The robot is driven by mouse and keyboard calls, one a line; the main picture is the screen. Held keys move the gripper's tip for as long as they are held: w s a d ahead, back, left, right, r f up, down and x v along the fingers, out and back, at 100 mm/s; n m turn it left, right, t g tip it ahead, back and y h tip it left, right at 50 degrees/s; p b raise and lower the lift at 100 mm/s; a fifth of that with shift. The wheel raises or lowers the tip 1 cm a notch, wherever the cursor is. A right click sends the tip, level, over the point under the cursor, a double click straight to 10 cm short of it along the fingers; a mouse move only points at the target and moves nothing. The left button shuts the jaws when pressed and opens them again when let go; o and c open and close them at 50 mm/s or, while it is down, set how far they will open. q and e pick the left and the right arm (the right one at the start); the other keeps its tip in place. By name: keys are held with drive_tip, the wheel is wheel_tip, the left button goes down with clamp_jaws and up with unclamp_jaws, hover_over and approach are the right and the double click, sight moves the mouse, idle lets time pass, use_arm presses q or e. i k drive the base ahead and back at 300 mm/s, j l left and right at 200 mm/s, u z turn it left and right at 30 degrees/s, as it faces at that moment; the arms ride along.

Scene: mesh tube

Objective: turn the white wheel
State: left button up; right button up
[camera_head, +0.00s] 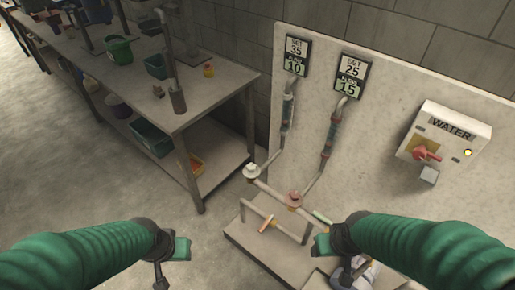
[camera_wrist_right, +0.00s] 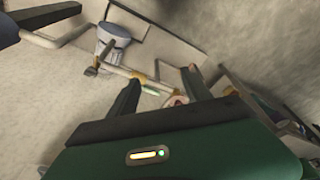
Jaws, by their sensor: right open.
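The white wheel (camera_head: 251,170) sits on a pipe joint at the left end of the low pipework, below the left gauge tube. A reddish wheel (camera_head: 294,199) is on the same pipe to its right. My right gripper (camera_head: 322,244) is right of and nearer than both wheels, apart from the white one. In the right wrist view its two fingers (camera_wrist_right: 160,88) are spread, with pipework beyond them; I cannot pick out the white wheel there. My left gripper (camera_head: 182,249) is over the floor, left of the pipe stand and empty-looking; its jaw opening is unclear.
A pale panel carries two displays (camera_head: 297,55) (camera_head: 352,76) and a WATER box (camera_head: 443,140) with a red switch (camera_head: 427,153). The pipes stand on a low base (camera_head: 250,240). A workbench (camera_head: 215,95) with bins is at left. The floor between is clear.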

sight(251, 171)
drive_tip(key=j+z, duration=0.1)
drive_tip(key=z, duration=0.3)
drive_tip(key=i+j+z, duration=0.1)
drive_tip(key=z, duration=0.35)
drive_tip(key=j+z, duration=0.15)
drive_tip(key=z, duration=0.25)
drive_tip(key=j+z, duration=0.15)
drive_tip(key=z, duration=0.3)
drive_tip(key=j+z, duration=0.15)
drive_tip(key=j, duration=0.3)
drive_tip(key=k+j+z, duration=0.15)
drive_tip(key=j, duration=0.25)
drive_tip(key=j+z, duration=0.15)
drive_tip(key=j, duration=0.3)
drive_tip(key=k+j+z, duration=0.15)
drive_tip(key=j, duration=0.25)
drive_tip(key=k+j+z, duration=0.15)
drive_tip(key=j, duration=0.25)
